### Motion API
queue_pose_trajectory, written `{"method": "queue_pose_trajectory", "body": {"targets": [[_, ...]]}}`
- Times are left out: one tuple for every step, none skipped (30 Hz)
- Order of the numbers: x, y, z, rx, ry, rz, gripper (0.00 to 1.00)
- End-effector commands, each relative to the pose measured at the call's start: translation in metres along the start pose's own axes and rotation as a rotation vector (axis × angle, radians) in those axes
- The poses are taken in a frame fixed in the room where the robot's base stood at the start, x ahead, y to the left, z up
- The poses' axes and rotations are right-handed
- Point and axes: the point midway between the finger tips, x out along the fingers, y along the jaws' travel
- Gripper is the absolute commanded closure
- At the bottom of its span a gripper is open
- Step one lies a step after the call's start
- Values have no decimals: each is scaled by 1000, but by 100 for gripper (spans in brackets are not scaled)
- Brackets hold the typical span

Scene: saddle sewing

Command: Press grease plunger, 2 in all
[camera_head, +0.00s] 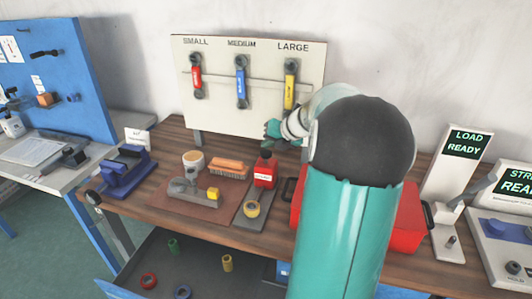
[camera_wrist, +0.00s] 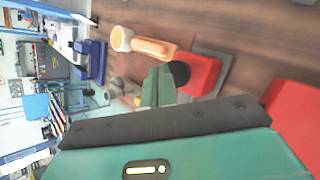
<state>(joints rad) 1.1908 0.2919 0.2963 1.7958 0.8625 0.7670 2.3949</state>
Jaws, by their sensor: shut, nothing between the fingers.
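A red container with a black knob on top (camera_head: 264,173), which looks like the grease dispenser with its plunger, stands upright on a small grey base on the bench. In the wrist view the same red container (camera_wrist: 204,76) lies just beyond my fingertips, its dark round knob (camera_wrist: 180,74) beside them. My gripper (camera_head: 271,129) is above the container in the head view, apart from the knob there. In the wrist view my green fingers (camera_wrist: 158,88) are together and hold nothing. Whether they touch the knob in the wrist view I cannot tell.
A red box (camera_head: 408,225) is partly behind my arm. The wrench board (camera_head: 245,110) stands behind. An open drawer (camera_head: 205,265) is below the bench front.

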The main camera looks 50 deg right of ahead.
Motion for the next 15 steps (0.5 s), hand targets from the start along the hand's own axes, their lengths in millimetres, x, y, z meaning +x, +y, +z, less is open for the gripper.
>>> {"method": "queue_pose_trajectory", "body": {"targets": [[1, -1, -1, 0, 1, 0, 100], [2, -1, -2, 0, 1, 0, 100], [3, -2, -2, 0, 2, 0, 100], [4, -2, -3, -1, 2, 0, 100], [5, -3, -4, -1, 2, 0, 100], [5, -3, -4, -1, 2, 0, 100], [6, -4, -4, -1, 1, 0, 100], [6, -4, -4, 0, 1, 0, 100], [6, -4, -4, 0, 1, 0, 100], [6, -4, -4, 0, 1, 0, 100], [6, -4, -4, 0, 1, 0, 100], [6, -4, -4, 0, 1, 0, 100], [6, -4, -4, 0, 0, 0, 100], [6, -4, -4, 0, 1, 0, 100], [6, -4, -4, 0, 1, 0, 100]]}}
